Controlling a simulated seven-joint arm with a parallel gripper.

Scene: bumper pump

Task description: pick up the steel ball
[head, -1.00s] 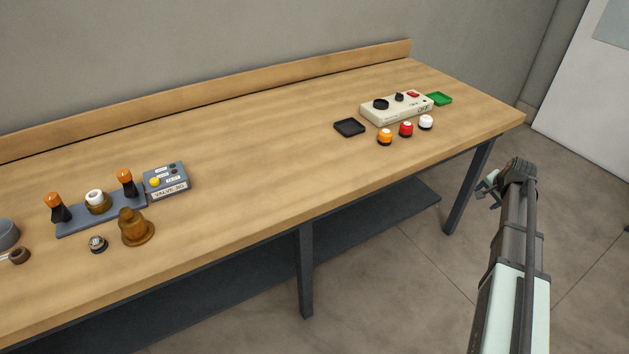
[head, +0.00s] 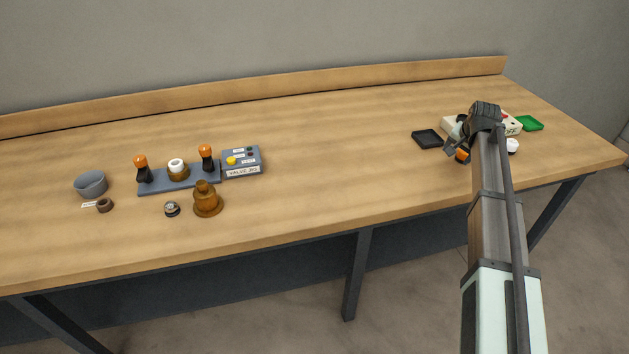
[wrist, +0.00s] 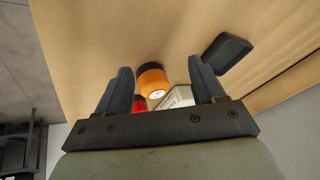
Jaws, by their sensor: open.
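A small shiny silver round thing, seemingly the steel ball (head: 172,208), sits in a dark ring near the front of the bench at left. It is too small to make out fully. My gripper (head: 456,150) is far to its right, above the right part of the bench by the cream control box. In the wrist view my gripper (wrist: 160,78) is open with nothing between its fingers, and an orange-topped knob (wrist: 154,83) shows beyond them. The ball is not in the wrist view.
A brown bell-shaped piece (head: 208,200) stands just right of the ball. Behind are a grey valve jig (head: 242,163) and orange-topped handles (head: 141,163). A grey bowl (head: 91,183) and brown ring (head: 105,205) lie left. A black tray (head: 427,139) is near my gripper. Mid-bench is clear.

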